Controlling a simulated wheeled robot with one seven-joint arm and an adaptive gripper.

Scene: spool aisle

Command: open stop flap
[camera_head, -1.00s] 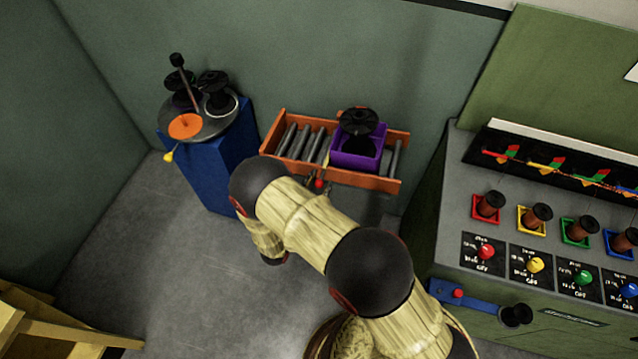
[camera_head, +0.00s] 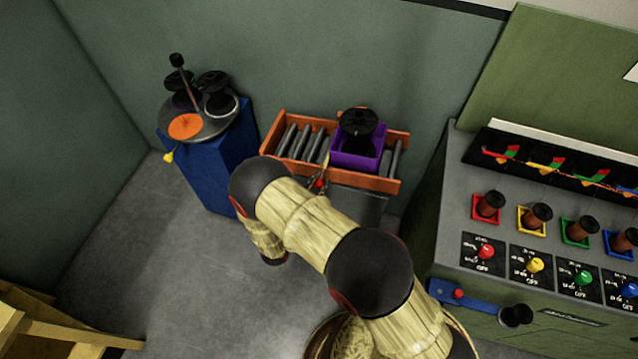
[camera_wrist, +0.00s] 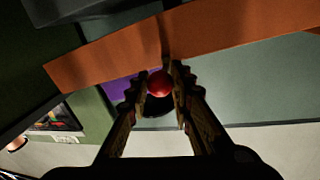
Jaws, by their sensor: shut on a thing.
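The stop flap's red ball knob (camera_wrist: 160,82) sits between my gripper's fingertips (camera_wrist: 159,93) in the wrist view, and the gripper is shut on it. In the head view the red knob (camera_head: 319,184) shows at the front side of the orange roller conveyor (camera_head: 357,181), just left of the purple box. A thin yellowish strip by the knob may be the flap; how far it is turned I cannot tell. My arm hides part of the area in front of it.
A purple box (camera_head: 345,158) holding a black spool (camera_head: 357,124) stands on the rollers right of the knob. A blue stand (camera_head: 219,172) with a turntable of spools is at the left. A green console (camera_head: 455,215) stands at the right. Grey floor is open at the lower left.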

